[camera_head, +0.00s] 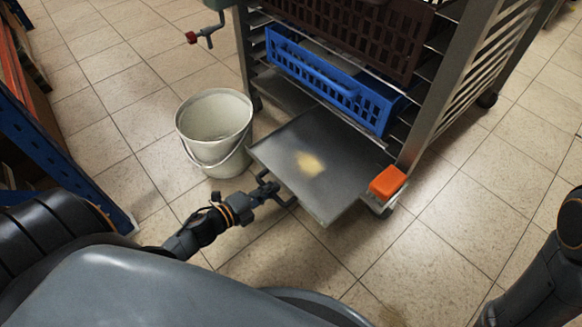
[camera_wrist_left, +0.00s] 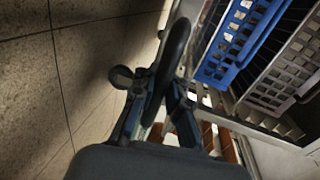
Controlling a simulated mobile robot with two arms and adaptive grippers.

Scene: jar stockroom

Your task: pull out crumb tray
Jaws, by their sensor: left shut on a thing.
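The crumb tray (camera_head: 318,160) is a flat grey metal tray with a yellowish patch of crumbs (camera_head: 309,163) on it. It sticks out from the bottom of the metal rack (camera_head: 437,95) above the floor. My left gripper (camera_head: 268,188) is shut on the dark handle (camera_head: 287,203) at the tray's front edge. In the left wrist view the fingers of my left gripper (camera_wrist_left: 158,105) close around the dark handle bar (camera_wrist_left: 174,50). My right gripper is not in view; only part of my right arm shows at the right edge.
A whitish bucket (camera_head: 214,130) stands on the floor close to the tray's left side. A blue crate (camera_head: 330,80) and a dark brown crate (camera_head: 365,38) sit in the rack above. An orange block (camera_head: 387,182) is at the tray's right corner. Tiled floor in front is clear.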

